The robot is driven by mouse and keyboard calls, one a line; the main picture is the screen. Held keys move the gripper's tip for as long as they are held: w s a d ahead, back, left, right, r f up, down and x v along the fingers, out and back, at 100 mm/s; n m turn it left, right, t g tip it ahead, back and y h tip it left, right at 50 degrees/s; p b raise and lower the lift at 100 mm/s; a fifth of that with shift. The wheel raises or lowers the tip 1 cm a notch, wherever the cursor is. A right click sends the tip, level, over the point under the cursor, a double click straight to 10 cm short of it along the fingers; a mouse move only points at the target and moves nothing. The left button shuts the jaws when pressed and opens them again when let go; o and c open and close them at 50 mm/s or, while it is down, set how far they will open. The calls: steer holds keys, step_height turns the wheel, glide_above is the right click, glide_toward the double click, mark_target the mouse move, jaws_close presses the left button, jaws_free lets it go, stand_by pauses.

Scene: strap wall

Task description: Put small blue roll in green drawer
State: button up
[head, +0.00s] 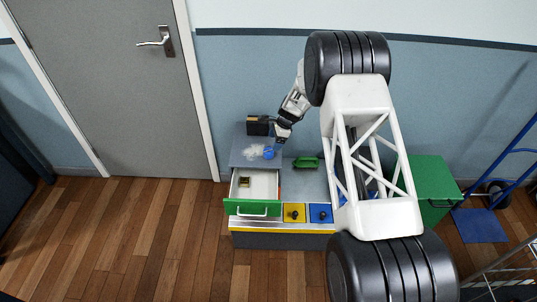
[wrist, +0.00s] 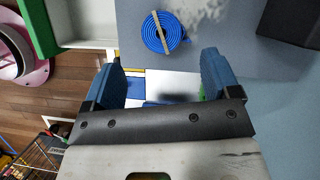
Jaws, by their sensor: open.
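The small blue roll (head: 268,153) lies on the grey top of the drawer unit, beside a whitish patch. In the wrist view the blue roll (wrist: 157,45) is a flat coil with a tan band across it, just beyond my fingertips. My gripper (head: 280,139) is above and slightly right of the roll in the head view. Its two blue fingers (wrist: 163,72) are apart with nothing held between them. The green drawer (head: 246,208) is pulled out below the grey top, with a small dark and yellowish item inside. Part of the drawer (wrist: 38,28) shows at the wrist view's upper left.
A black box (head: 258,125) stands at the back of the grey top. A green object (head: 306,162) lies on the lower counter to the right. Yellow (head: 294,213) and blue (head: 321,213) panels with dark knobs are beside the drawer. A green cabinet (head: 436,180) is further right.

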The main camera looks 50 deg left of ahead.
mark_target(268, 151)
stand_by(0.3)
steer(key=shift+x, duration=1.3)
steer(key=shift+f, duration=0.1)
steer(key=shift+x, duration=2.5)
steer(key=shift+a, duration=0.15)
steer(key=c, duration=1.1)
steer(key=shift+o, duration=0.2)
